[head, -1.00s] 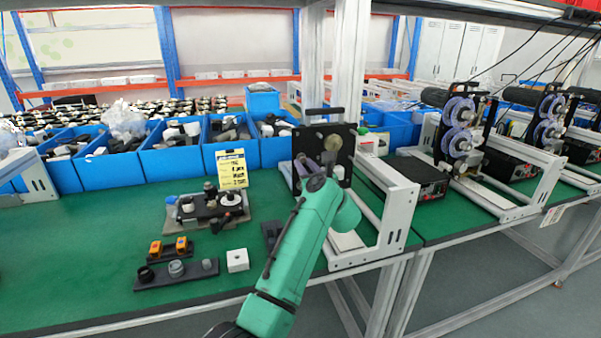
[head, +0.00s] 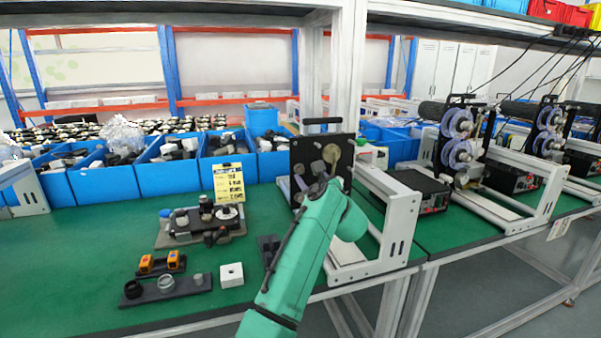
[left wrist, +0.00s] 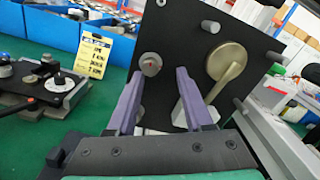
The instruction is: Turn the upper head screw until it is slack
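A black upright plate (head: 342,146) on a machine head carries a grey round screw (left wrist: 150,65) and, to its right, a brass disc with a lever (left wrist: 226,62). In the head view the brass disc (head: 332,153) shows above my left arm. My left gripper (left wrist: 159,75) faces the plate with two purple fingers apart. The screw shows between the fingertips, closer to the left one; I cannot tell whether either touches it. In the head view my green arm hides most of the gripper. My right gripper is in neither current view.
A fixture tray (head: 164,240) with knobs and a yellow label card (head: 229,183) stand left of the machine. A white block (head: 231,275) and a dark part holder (head: 192,289) lie nearer the front. Blue bins (head: 168,178) line the back. A white frame (head: 394,225) flanks the plate.

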